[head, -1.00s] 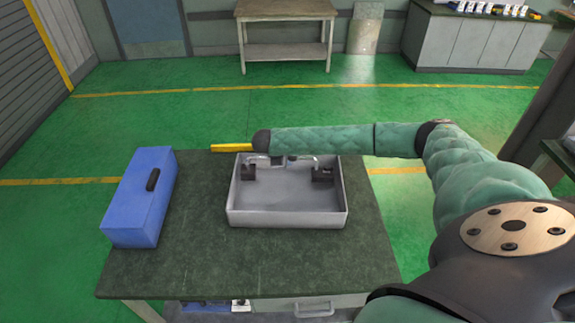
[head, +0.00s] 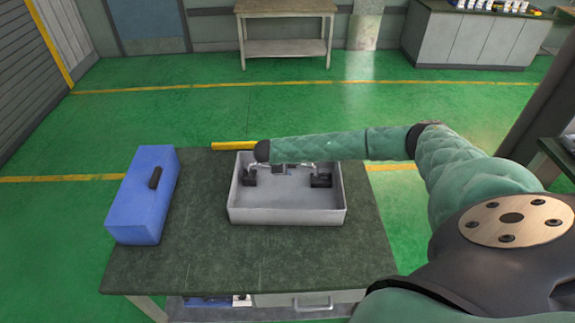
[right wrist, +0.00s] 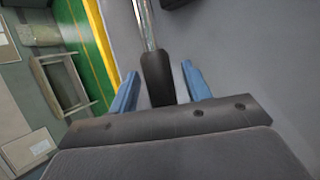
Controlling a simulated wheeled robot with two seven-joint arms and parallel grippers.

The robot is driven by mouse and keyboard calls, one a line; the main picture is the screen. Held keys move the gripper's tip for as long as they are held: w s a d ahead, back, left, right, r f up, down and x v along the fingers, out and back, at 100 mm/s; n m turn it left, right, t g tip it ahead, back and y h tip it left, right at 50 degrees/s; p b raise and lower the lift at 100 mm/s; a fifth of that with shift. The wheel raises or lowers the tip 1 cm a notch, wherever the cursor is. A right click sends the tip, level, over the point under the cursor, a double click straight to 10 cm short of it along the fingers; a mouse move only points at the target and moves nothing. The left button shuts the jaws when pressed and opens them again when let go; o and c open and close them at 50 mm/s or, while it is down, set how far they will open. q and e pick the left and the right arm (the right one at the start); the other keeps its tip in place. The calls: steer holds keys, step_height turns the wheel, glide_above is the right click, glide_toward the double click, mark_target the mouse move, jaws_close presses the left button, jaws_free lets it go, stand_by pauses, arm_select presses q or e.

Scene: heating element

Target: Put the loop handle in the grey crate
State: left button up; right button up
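The grey crate (head: 287,216) stands on the dark green table. Inside it at the back are two black pieces with bright metal parts, one at the left (head: 249,178) and one at the right (head: 321,180). My right gripper is over the back of the crate, largely hidden by its arm in the head view. In the right wrist view, my right gripper (right wrist: 160,68) is open, with blue fingers either side of a black grip on a metal rod (right wrist: 157,78), probably the loop handle. The full loop is not visible. My left gripper is not in view.
A blue toolbox (head: 141,205) with a black handle stands left of the crate. The table (head: 260,258) is clear in front of the crate. A yellow bar (head: 233,146) shows at the table's back edge. A drawer is under the table.

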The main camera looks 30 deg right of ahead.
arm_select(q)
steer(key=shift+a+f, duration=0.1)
arm_select(e)
steer(key=shift+a+r, duration=0.1)
steer(key=shift+r, duration=0.05)
steer(key=shift+a+r+b, duration=0.2)
steer(key=shift+b, duration=0.25)
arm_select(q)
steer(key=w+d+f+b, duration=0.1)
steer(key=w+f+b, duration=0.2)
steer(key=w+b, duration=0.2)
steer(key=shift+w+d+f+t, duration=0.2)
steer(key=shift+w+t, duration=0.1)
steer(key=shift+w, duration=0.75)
arm_select(e)
steer(key=v, duration=1.1)
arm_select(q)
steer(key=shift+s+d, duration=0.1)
arm_select(e)
steer(key=shift+s+r, duration=0.1)
steer(key=shift+r, duration=0.05)
